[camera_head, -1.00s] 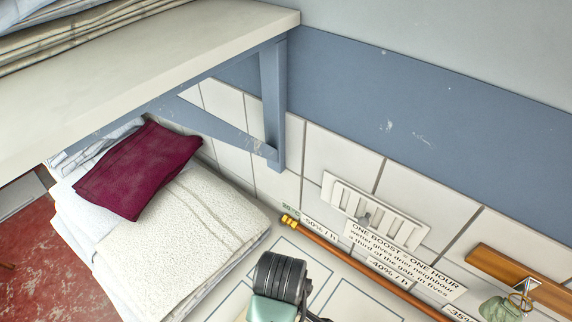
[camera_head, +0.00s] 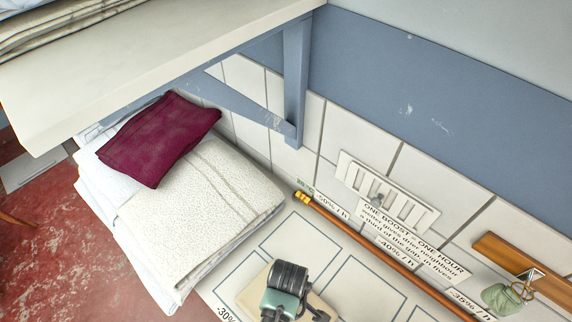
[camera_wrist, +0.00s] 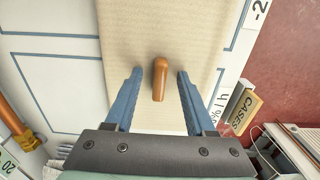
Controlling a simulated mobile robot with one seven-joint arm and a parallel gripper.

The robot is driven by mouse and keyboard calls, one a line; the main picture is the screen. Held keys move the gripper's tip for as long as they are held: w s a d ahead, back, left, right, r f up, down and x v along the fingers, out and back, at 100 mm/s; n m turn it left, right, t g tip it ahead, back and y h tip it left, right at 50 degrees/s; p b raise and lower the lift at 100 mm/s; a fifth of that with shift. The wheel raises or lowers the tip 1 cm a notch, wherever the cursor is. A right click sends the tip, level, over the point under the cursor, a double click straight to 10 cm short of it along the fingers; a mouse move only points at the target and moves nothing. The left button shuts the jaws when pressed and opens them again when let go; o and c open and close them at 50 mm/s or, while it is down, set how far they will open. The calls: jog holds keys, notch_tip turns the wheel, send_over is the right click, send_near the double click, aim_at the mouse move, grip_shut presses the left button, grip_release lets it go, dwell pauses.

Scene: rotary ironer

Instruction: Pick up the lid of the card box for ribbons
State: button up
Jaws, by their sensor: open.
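A beige, faintly ribbed flat piece, which looks like the lid (camera_wrist: 150,32), fills the middle of the wrist view. A brown wooden handle (camera_wrist: 160,80) stands on it. My gripper (camera_wrist: 160,74) is open, with one blue finger on each side of the handle and a gap on both sides. I cannot tell how far down the fingers reach. In the head view only a beige part of the lid (camera_head: 252,291) shows beside my wrist, which hides the handle and fingers. The box under the lid is not visible.
A folded cream blanket (camera_head: 190,215) and maroon cloth (camera_head: 160,138) lie left of the marked white board (camera_head: 300,243). A copper-coloured rod (camera_head: 385,254) runs along the tiled wall. A shelf (camera_head: 150,70) overhangs the left. A "CASES" sign (camera_wrist: 241,110) stands right of my gripper.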

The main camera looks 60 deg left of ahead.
grip_shut()
jog(key=shift+r, duration=0.1)
dwell(0.5)
